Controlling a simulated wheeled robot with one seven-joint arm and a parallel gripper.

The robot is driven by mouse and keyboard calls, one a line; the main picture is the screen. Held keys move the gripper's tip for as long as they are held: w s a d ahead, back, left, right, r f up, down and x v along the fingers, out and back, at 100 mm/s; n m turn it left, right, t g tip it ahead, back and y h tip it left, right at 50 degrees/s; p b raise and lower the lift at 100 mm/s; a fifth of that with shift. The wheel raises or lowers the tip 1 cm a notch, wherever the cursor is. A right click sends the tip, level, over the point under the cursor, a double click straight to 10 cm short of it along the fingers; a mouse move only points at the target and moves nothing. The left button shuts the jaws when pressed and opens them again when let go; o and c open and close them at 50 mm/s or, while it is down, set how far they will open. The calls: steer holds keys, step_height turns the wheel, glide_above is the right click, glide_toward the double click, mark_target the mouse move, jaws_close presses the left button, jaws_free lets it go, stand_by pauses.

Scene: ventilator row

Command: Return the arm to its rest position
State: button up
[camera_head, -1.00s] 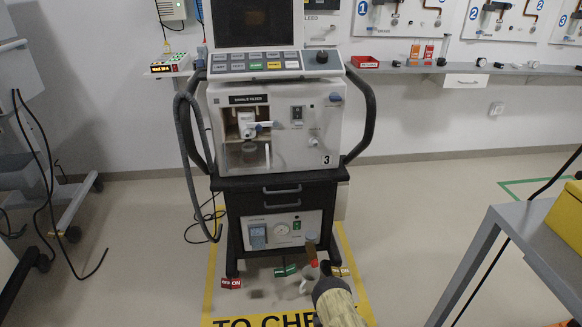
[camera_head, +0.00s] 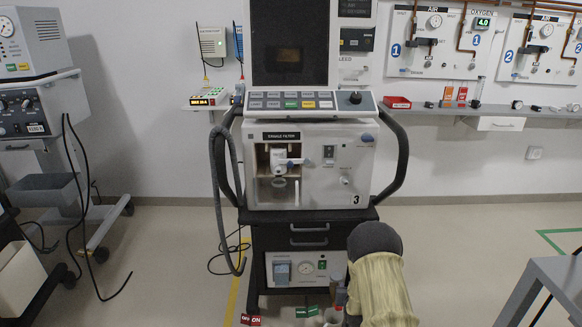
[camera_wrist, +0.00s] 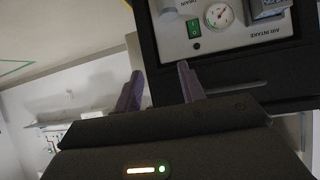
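My gripper (camera_wrist: 159,82) shows in the wrist view with its two dark fingers apart and nothing seen between them. Beyond the fingers is the lower front panel of the ventilator, with a round gauge (camera_wrist: 219,14) and a green switch (camera_wrist: 195,28). In the head view my arm, a pale sleeve with a dark rounded joint, is folded up in front of the lower right of the ventilator (camera_head: 345,185). My gripper is mostly hidden there behind the arm.
The ventilator stands on a dark wheeled cart (camera_head: 275,236). A grey table (camera_head: 548,285) is at the lower right. Another machine (camera_head: 30,110) on a wheeled stand is at the left. A wall shelf (camera_head: 540,115) runs along the right. Open floor lies between cart and table.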

steer(key=s+a+r+g, duration=0.2)
steer(key=s+r+g, duration=0.2)
steer(key=s+r, duration=0.9)
steer(key=s+a+r+n+g+y+p, duration=0.1)
steer(key=s+r+g, duration=0.2)
steer(key=s+r, duration=0.5)
steer(key=s+a+r+g, duration=0.1)
steer(key=s+r+g, duration=0.15)
steer(key=s, duration=0.95)
step_height(320, 180, up, 36)
steer(key=p, duration=3.5)
steer(key=shift+w+a+r+p, duration=0.2)
steer(key=shift+p, duration=0.2)
steer(key=shift+t, duration=0.25)
